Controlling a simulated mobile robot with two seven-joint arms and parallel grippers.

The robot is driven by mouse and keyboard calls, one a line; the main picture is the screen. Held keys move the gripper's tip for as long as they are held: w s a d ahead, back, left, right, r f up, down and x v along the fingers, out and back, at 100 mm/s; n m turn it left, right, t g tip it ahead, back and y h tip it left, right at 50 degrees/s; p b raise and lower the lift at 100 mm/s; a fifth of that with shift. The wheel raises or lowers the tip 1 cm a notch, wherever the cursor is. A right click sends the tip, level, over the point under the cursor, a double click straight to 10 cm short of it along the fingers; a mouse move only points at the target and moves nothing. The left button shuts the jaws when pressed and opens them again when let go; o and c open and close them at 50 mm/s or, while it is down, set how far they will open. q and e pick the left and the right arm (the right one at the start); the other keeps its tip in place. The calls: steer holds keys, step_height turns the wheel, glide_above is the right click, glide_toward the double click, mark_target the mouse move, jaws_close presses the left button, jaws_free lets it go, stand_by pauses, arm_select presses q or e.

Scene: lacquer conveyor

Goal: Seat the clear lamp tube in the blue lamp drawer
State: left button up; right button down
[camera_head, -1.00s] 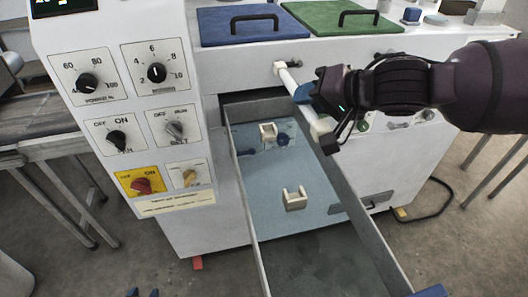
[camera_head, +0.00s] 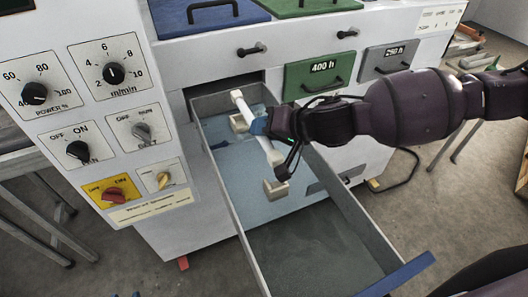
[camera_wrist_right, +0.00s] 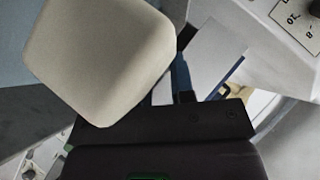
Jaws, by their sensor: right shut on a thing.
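The lamp tube (camera_head: 268,142) is white with cream end caps and slants over the open drawer in the head view. My right gripper (camera_head: 274,138) is shut on its middle and holds it. The blue lamp drawer (camera_head: 402,276) is pulled out, with a blue front edge and a light blue plate inside. Two cream holders stand on the plate: the far holder (camera_head: 239,123) and the near holder (camera_head: 275,190). The tube's end caps appear close to the holders, but the gap in height cannot be told. In the right wrist view a cream end cap (camera_wrist_right: 98,60) fills the upper left. My left gripper is not visible.
The drawer's grey right side wall (camera_head: 350,210) runs beside my right arm. A control panel (camera_head: 90,110) with several knobs is at the left. Closed green (camera_head: 318,84) and grey (camera_head: 385,68) drawers lie behind my right arm. The front part of the drawer floor (camera_head: 315,250) is bare.

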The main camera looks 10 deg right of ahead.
step_height(320, 180, down, 8)
steer(key=shift+r, duration=0.1)
stand_by(0.4)
steer(key=c, duration=1.3)
jaws_free()
steer(key=shift+o, duration=0.2)
steer(key=shift+d, duration=0.1)
steer(key=v, duration=1)
steer(key=shift+s+d+r+b, duration=0.1)
steer(key=shift+d+b, duration=0.1)
steer(key=shift+b, duration=0.15)
steer(key=shift+s+d+r, duration=0.35)
steer(key=shift+s, duration=0.1)
